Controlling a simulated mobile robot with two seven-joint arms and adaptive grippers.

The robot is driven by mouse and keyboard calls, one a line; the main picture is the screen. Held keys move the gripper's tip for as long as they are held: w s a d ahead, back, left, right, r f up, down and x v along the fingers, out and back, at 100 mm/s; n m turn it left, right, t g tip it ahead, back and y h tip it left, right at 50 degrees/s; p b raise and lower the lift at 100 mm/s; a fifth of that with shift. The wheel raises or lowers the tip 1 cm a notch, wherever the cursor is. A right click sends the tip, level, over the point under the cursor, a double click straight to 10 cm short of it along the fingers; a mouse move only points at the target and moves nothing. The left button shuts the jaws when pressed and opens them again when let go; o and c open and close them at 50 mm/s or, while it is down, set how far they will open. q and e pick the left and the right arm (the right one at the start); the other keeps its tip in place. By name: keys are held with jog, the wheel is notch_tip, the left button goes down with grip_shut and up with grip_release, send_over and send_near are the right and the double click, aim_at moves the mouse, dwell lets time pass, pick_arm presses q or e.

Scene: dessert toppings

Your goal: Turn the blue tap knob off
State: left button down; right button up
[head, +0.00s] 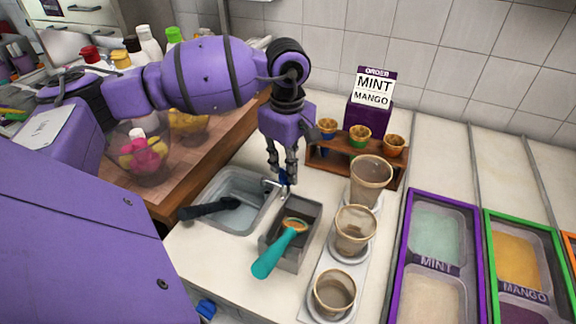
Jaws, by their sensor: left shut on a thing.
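My right gripper is not in view.
A grey sink basin (262,206) holds a dark-handled tool (208,208). A teal scoop (277,254) rests in a grey container (312,222). Cups (370,172) stand close on the right. A wooden cone rack (391,170) and order sign (374,86) stand behind.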

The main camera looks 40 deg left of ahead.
pick_arm(q)
jog(key=shift+n, duration=2)
jog(key=c, duration=1.8)
grip_release()
notch_tip(320, 180, up, 12)
jog(key=shift+r, duration=0.1)
